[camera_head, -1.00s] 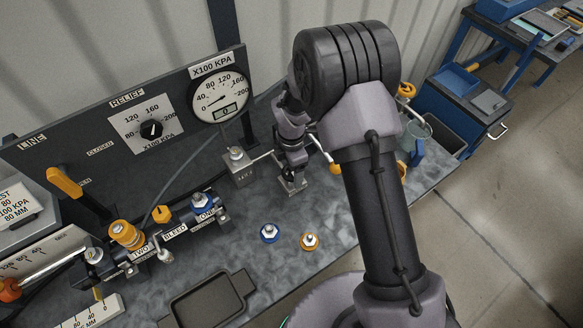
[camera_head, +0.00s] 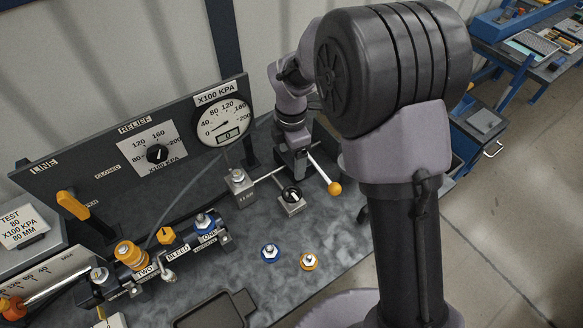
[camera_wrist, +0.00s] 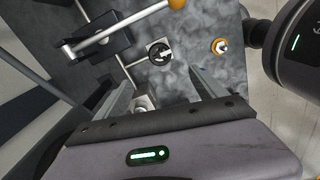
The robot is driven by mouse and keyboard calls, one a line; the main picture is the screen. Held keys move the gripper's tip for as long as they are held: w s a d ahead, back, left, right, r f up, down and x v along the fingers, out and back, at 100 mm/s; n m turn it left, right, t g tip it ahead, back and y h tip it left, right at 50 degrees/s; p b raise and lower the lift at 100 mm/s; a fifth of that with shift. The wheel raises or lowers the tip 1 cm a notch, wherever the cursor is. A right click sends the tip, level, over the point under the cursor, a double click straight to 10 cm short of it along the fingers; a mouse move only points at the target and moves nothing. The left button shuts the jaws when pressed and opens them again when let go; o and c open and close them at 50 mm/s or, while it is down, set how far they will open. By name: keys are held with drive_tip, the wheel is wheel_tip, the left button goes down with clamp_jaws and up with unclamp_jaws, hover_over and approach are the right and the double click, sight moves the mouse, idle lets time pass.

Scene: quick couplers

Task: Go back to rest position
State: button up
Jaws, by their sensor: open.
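My gripper (camera_wrist: 163,90) shows in the wrist view with its two fingers apart and nothing between them.
A blue coupler (camera_head: 270,253) and an orange coupler (camera_head: 309,261) stand on the bench. A dark tray (camera_head: 213,313) lies at the front. The gauge panel (camera_head: 100,178) rises behind the manifold (camera_head: 170,252). Blue shelving and tables stand at the upper right.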

drive_tip(key=shift+r, duration=0.45)
drive_tip(key=s+d+r+m+t+y+b, duration=0.1)
drive_tip(key=s+d+r+m+b, duration=0.3)
drive_tip(key=m, duration=0.3)
drive_tip(key=s+d+r+m+t+b, duration=0.2)
drive_tip(key=s+d+m+b, duration=0.1)
drive_tip(key=s+m+b, duration=0.3)
drive_tip(key=s+d+f+m+t+b, duration=0.1)
drive_tip(key=s+m+b, duration=0.2)
drive_tip(key=s+m, duration=0.3)
drive_tip(key=s+d+f+m+t+y+b, duration=0.1)
drive_tip(key=s+d+f+m+b, duration=0.1)
drive_tip(key=s+m, duration=0.5)
drive_tip(key=shift+f+m+t+b, duration=0.25)
drive_tip(key=shift+m+t+b, duration=0.15)
drive_tip(key=shift+m+b, duration=0.3)
